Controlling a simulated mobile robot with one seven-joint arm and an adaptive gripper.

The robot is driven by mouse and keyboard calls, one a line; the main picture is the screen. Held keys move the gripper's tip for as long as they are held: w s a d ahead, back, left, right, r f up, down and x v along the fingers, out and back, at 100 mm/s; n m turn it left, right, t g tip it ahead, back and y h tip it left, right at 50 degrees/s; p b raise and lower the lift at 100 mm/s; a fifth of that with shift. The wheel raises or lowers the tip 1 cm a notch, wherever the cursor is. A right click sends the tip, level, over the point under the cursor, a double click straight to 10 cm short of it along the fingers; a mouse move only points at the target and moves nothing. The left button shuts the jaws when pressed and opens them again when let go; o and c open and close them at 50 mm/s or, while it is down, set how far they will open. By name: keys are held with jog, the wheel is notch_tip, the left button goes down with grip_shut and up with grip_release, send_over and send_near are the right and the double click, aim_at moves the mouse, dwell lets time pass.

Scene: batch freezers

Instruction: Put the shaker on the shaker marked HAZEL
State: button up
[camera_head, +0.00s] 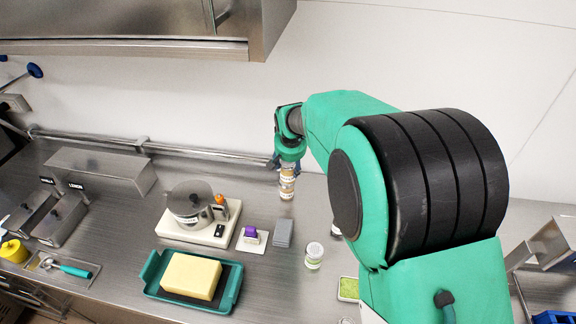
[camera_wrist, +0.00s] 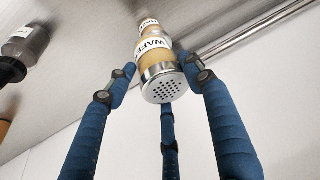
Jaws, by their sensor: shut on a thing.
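A shaker (camera_wrist: 160,68) with a perforated metal top, a tan body and a white label that seems to read WAFER is between the blue fingers of my gripper (camera_wrist: 162,72) in the wrist view. My gripper is shut on it. Directly below it in line is a second shaker (camera_wrist: 149,25), its partly visible label seeming to read HAZEL. In the head view my gripper (camera_head: 287,163) points down over the counter, with the held shaker (camera_head: 287,176) right above the lower shaker (camera_head: 286,191). The two look upright and aligned; whether they touch I cannot tell.
A white-lidded jar (camera_head: 314,252) and a tray of green bits (camera_head: 348,289) stand nearer on the steel counter. A grey block (camera_head: 283,233), a purple item (camera_head: 251,232), a scale with a pot (camera_head: 198,220) and a green tray (camera_head: 152,268) with a yellow block lie left. A rail runs behind.

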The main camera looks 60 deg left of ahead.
jog(key=shift+w+a+f, duration=0.1)
jog(key=shift+w+a, duration=0.3)
jog(key=shift+a, duration=0.4)
jog(key=shift+w+a, duration=0.35)
jog(key=shift+a, duration=0.4)
jog(key=shift+f, duration=1.8)
jog(key=shift+f, duration=0.1)
jog(key=o, duration=1.3)
jog(key=shift+c, duration=0.2)
jog(key=shift+v, duration=6.1)
